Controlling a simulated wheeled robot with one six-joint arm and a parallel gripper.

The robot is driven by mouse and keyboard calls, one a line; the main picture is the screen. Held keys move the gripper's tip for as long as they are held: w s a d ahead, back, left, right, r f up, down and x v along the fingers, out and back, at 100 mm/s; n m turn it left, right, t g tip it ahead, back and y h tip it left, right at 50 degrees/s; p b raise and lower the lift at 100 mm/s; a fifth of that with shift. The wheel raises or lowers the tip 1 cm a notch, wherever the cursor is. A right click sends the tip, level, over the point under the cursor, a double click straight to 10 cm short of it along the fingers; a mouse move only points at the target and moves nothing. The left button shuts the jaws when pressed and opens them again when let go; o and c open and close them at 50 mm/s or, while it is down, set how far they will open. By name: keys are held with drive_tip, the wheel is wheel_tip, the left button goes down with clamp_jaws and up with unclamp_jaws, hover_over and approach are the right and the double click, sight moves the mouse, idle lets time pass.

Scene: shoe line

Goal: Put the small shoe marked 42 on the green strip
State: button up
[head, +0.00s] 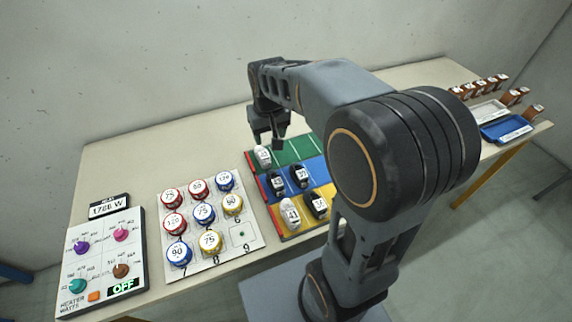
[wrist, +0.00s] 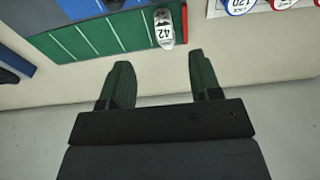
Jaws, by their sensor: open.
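The white shoe marked 42 (wrist: 165,28) lies on the green strip (wrist: 105,37), at its end by the board's edge. In the head view the white shoe (head: 263,156) sits at the left end of the green strip (head: 297,148). My gripper (head: 267,143) is just above and behind the shoe, apart from it. In the wrist view my gripper (wrist: 159,65) is open, with nothing between its fingers, and the shoe is beyond the fingertips.
Black shoes (head: 300,177) stand on the blue strip (head: 320,168). A white shoe (head: 290,214) and a black shoe (head: 316,205) are on the yellow strip. A board of round tins (head: 238,257) is to the left, a heater panel (head: 62,295) farther left.

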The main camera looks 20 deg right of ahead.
drive_tip(key=s+t, duration=0.2)
drive_tip(key=s, duration=1.2)
